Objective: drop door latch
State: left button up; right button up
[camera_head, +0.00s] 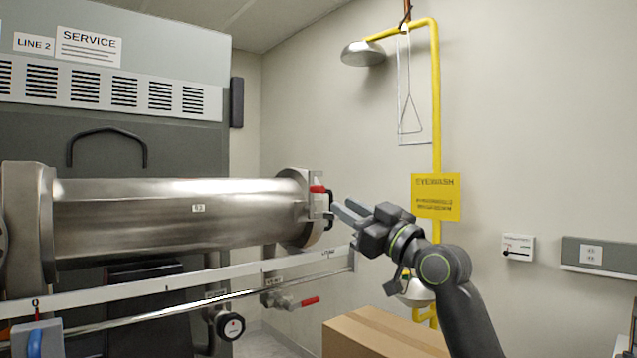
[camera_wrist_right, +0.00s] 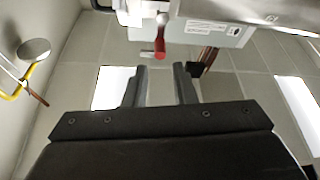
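A long steel cylindrical chamber (camera_head: 180,212) runs across the left of the head view. At its right end sits a door fitting with a red-tipped latch lever (camera_head: 317,189) and a black handle (camera_head: 329,210). My right gripper (camera_head: 343,212) is just right of the door fitting. It is open and empty; a gap shows between its fingers in the wrist view (camera_wrist_right: 161,82). Contact with the latch cannot be told. My left gripper is out of view.
A scale rail (camera_head: 180,284) and a thin rod run below the chamber, with a red-handled valve (camera_head: 300,302) and a gauge (camera_head: 230,325). A cardboard box (camera_head: 375,335) is below my right arm. A yellow shower pipe (camera_head: 436,110) stands behind, against the wall.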

aim_at(319, 191)
jog(key=p+x, duration=0.3)
jog(key=x, duration=0.6)
grip_shut()
